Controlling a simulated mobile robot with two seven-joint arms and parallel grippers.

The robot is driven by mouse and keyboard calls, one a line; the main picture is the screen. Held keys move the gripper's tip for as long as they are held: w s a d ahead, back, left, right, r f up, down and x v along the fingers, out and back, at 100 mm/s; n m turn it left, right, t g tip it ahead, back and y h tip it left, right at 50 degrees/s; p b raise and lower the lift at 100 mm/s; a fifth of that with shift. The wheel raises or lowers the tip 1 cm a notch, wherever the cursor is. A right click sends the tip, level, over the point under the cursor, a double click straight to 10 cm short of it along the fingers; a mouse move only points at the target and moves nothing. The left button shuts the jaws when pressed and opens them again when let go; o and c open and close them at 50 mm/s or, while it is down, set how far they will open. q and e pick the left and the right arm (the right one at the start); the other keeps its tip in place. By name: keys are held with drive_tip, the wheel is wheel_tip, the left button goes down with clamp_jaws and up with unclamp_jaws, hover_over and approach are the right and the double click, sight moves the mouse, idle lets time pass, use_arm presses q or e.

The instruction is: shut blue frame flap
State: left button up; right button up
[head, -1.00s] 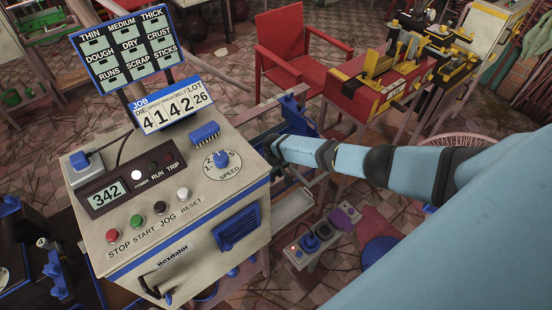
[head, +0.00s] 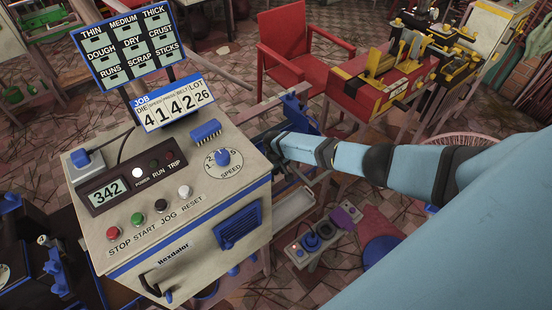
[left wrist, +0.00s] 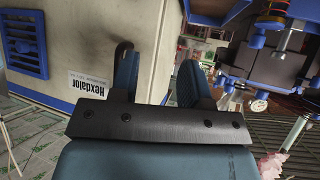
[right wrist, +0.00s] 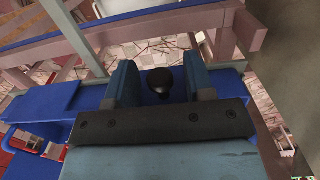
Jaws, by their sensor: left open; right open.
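In the right wrist view a blue panel (right wrist: 90,98), which looks like the frame flap, lies across the view beneath my right gripper (right wrist: 158,68). A black round knob (right wrist: 158,84) stands between the two spread fingers; I cannot tell whether either finger touches it. In the head view my right gripper (head: 278,146) reaches behind the control cabinet's right side, its fingers partly hidden. The flap's full outline and angle cannot be made out. My left gripper (left wrist: 157,70) is open and empty in front of the cabinet's labelled side; it is out of the head view.
The beige control cabinet (head: 130,228) fills the left of the head view. A pale tray (head: 294,207) lies below my right gripper. A pedal-like control box (head: 312,243) is on the floor. A red chair (head: 285,45) and a red bench unit (head: 375,98) stand behind.

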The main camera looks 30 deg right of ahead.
wheel_tip(320, 180, up, 14)
drive_tip(key=shift+w+p, duration=0.35)
drive_tip(key=shift+w, duration=0.05)
drive_tip(key=shift+s+f, duration=0.1)
drive_tip(key=shift+f, duration=0.1)
